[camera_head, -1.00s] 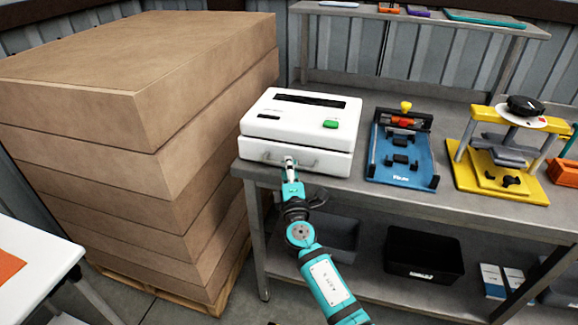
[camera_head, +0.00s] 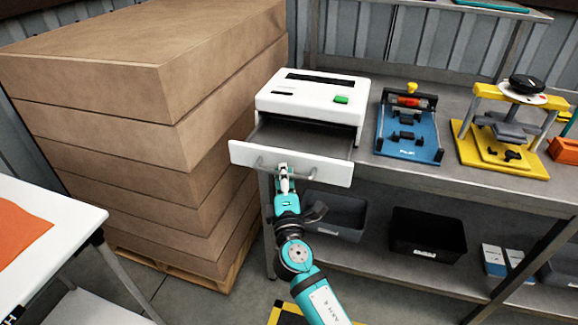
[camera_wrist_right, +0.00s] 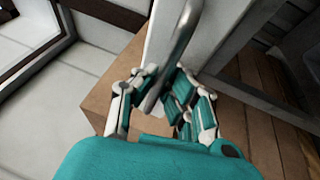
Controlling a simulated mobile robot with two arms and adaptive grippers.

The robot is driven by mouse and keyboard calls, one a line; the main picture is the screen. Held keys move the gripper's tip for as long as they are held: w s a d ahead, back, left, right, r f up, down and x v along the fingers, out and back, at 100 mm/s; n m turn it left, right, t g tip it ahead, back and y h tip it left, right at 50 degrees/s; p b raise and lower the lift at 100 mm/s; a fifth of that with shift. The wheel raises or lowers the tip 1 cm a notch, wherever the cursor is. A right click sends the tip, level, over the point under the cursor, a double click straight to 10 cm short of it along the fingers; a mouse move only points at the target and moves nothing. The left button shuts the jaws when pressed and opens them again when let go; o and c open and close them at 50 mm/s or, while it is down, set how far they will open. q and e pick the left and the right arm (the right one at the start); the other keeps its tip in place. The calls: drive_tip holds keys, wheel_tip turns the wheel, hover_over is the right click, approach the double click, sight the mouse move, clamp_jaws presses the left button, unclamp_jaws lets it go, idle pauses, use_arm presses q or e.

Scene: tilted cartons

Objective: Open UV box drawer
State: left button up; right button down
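The white UV box (camera_head: 313,95) with a green button stands on the grey workbench. Its drawer (camera_head: 250,154) is pulled out toward me, and its dark inside shows. A metal bar handle (camera_head: 301,174) runs along the drawer front. My right gripper (camera_head: 284,175) is at the handle. In the right wrist view the fingers of my right gripper (camera_wrist_right: 160,95) stand on both sides of the handle (camera_wrist_right: 180,50) and appear closed around it. My left gripper is in no view.
A tall stack of brown cartons (camera_head: 130,130) stands left of the bench, close to the drawer. A blue fixture (camera_head: 408,140) and a yellow press (camera_head: 500,150) stand right of the box. Dark bins (camera_head: 427,232) are on the lower shelf. A white table (camera_head: 50,240) is at lower left.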

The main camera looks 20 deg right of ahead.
drive_tip(key=s+a, duration=0.1)
drive_tip(key=s, duration=0.1)
drive_tip(key=s+a, duration=0.1)
drive_tip(key=s, duration=0.1)
drive_tip(key=shift+a+r+b, duration=0.1)
drive_tip(key=shift+a+b, duration=0.2)
drive_tip(key=shift+a, duration=0.05)
drive_tip(key=c, duration=1.4)
unclamp_jaws()
drive_tip(key=v, duration=1.2)
